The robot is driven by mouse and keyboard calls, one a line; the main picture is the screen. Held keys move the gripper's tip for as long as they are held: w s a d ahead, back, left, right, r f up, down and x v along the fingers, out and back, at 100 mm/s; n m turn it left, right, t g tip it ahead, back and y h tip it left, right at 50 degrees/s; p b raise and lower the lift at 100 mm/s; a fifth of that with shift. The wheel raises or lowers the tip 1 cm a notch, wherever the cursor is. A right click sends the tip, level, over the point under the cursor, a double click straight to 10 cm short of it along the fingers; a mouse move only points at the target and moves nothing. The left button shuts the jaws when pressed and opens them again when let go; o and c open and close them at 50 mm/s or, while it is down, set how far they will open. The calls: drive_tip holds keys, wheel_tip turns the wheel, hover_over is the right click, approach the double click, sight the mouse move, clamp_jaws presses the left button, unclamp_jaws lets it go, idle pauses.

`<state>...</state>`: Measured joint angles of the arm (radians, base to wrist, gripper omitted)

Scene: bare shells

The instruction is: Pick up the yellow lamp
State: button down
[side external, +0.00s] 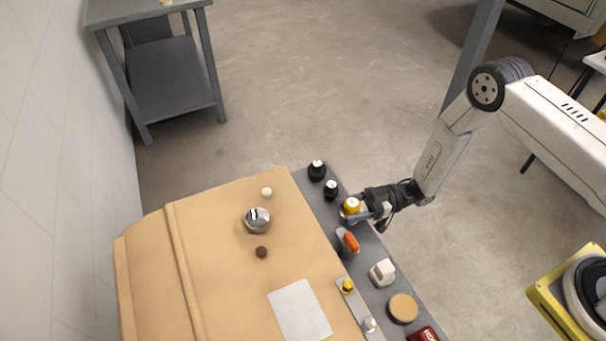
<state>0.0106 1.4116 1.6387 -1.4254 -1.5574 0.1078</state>
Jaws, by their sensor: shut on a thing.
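A smaller yellow knob-like piece (348,286) sits on a narrow light plate (356,305) nearer the front, apart from my gripper.
Two black pieces with white tops (317,171) stand behind my gripper on the grey strip (375,257). An orange-and-grey piece (349,242), a white block (382,273) and a tan disc (403,308) lie in front. A silver round piece (257,220) sits on the tan panel (225,285).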

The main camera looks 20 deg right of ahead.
drive_tip(key=shift+r, duration=1.05)
drive_tip(key=s+d+r, duration=0.4)
drive_tip(key=s+r, duration=0.6)
drive_tip(key=s, duration=0.3)
drive_tip(key=shift+s+d+r, duration=0.15)
drive_tip(key=shift+d+r, duration=0.05)
drive_tip(key=shift+r, duration=0.2)
drive_tip(key=w+d+r+m+t+h, duration=0.25)
drive_tip(key=w+m+t+h, duration=0.35)
drive_tip(key=w+t, duration=0.55)
drive_tip(key=w+d+r+m+t+h, duration=0.3)
drive_tip(key=w+d+r+m+h, duration=0.1)
drive_tip(key=w+d+m+h, duration=0.4)
drive_tip(key=shift+w+d+m+t+h, duration=0.35)
drive_tip(key=shift+d+m+h, duration=0.75)
drive_tip(key=shift+h, duration=0.8)
drive_tip(key=shift+s, duration=0.1)
